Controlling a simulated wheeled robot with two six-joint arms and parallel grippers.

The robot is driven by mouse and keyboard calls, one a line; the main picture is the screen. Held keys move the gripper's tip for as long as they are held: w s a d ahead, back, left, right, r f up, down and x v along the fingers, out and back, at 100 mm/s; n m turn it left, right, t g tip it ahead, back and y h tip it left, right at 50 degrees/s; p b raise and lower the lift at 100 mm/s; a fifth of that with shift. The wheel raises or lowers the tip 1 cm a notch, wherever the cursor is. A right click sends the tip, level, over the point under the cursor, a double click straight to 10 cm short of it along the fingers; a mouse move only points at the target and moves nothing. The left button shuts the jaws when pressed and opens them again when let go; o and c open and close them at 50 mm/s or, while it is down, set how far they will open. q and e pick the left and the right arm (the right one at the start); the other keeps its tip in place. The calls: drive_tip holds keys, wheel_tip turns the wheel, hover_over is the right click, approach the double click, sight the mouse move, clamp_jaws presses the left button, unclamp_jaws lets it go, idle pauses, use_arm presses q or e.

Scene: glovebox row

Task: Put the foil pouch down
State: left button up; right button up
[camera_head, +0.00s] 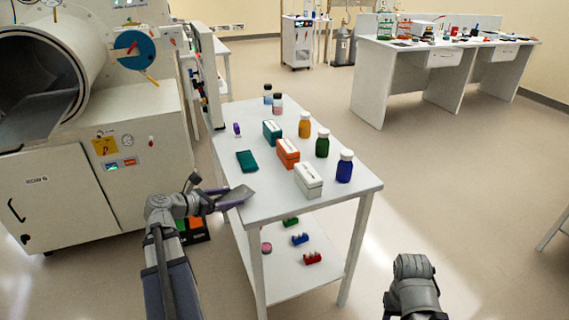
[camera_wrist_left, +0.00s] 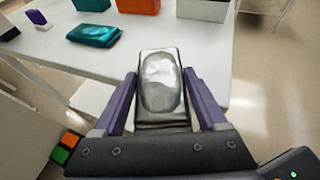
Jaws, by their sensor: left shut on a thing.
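The silver-grey foil pouch (camera_head: 236,196) is held by my left gripper (camera_head: 214,200) at the near left edge of the white table (camera_head: 262,206). In the left wrist view the foil pouch (camera_wrist_left: 161,82) stands out between the two purple fingers of my left gripper (camera_wrist_left: 162,105), with the table top behind it. I cannot tell whether the pouch touches the table. A teal pouch (camera_head: 247,161) lies flat on the table beyond it, also in the left wrist view (camera_wrist_left: 94,35). My right arm shows at the bottom right, its fingers out of frame.
White (camera_head: 308,180), orange (camera_head: 287,153) and teal (camera_head: 272,132) boxes stand mid-table, with blue (camera_head: 345,166), green (camera_head: 322,144) and amber (camera_head: 304,125) bottles to their right. A small purple item (camera_head: 237,129) stands at the left edge. The near left table corner is clear.

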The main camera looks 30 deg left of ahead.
use_arm(q)
approach(273, 182)
drive_tip(key=w, duration=0.2)
drive_tip(key=w+d, duration=0.1)
drive_tip(key=w, duration=0.1)
drive_tip(key=shift+w+d+r, duration=0.15)
drive_tip(key=shift+w+d, duration=0.05)
drive_tip(key=shift+w, duration=0.15)
drive_tip(key=shift+w, duration=0.1)
drive_tip(key=shift+w+d, duration=0.15)
drive_tip(key=shift+w, duration=0.2)
drive_tip(key=w, duration=0.2)
drive_tip(key=shift+w+d, duration=0.3)
drive_tip(key=shift+d, duration=0.1)
drive_tip(key=shift+w+d+f+b, duration=0.1)
drive_tip(key=shift+w+f+b, duration=0.1)
drive_tip(key=shift+f+b, duration=0.25)
drive_tip(key=shift+w+d+f+b, duration=0.1)
drive_tip(key=shift+w+f+b, duration=0.1)
drive_tip(key=shift+f+b, duration=0.2)
drive_tip(key=shift+r, duration=0.1)
